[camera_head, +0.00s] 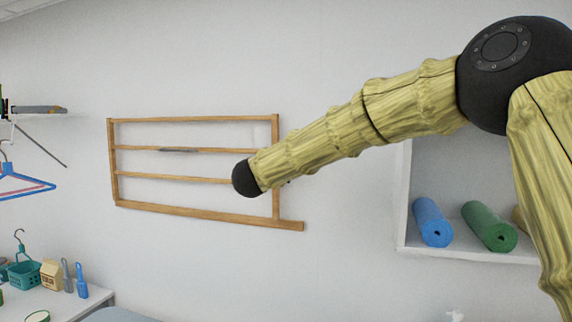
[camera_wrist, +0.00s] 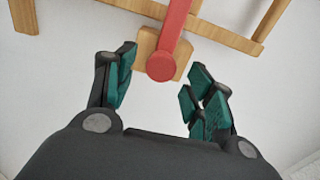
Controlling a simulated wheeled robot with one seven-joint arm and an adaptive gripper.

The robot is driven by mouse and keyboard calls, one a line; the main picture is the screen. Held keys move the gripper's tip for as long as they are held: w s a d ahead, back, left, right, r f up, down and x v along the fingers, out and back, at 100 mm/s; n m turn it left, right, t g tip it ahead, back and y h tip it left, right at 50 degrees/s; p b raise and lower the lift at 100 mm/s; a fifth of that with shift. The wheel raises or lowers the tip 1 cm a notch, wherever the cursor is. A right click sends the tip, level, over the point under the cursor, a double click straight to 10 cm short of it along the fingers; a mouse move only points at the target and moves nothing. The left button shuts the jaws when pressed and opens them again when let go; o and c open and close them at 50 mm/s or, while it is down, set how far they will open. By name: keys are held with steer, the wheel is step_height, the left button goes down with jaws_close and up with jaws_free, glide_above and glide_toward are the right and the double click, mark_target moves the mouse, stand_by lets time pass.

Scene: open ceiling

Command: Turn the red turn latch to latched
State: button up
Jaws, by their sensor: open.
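The red turn latch (camera_wrist: 172,35) shows in the wrist view at the top middle. It is a red bar with a round end, set on a small wooden block (camera_wrist: 147,42) beside a wooden frame. The bar runs from the round end up across the frame's rail and out of the picture. My gripper (camera_wrist: 160,82) is open, with its dark and green fingers on either side below the latch's round end. Nothing is between the fingers, and I see no clear contact with the latch. In the head view my arm hides the latch and the gripper.
A wooden wall rack (camera_head: 195,119) hangs on the white wall behind my arm. A white shelf (camera_head: 402,215) at the right holds a blue roll (camera_head: 432,222) and a green roll (camera_head: 489,227). A blue hanger (camera_head: 25,183) and a table with a teal basket (camera_head: 24,275) are at the left.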

steer(key=v, duration=0.9)
steer(key=shift+s, duration=0.1)
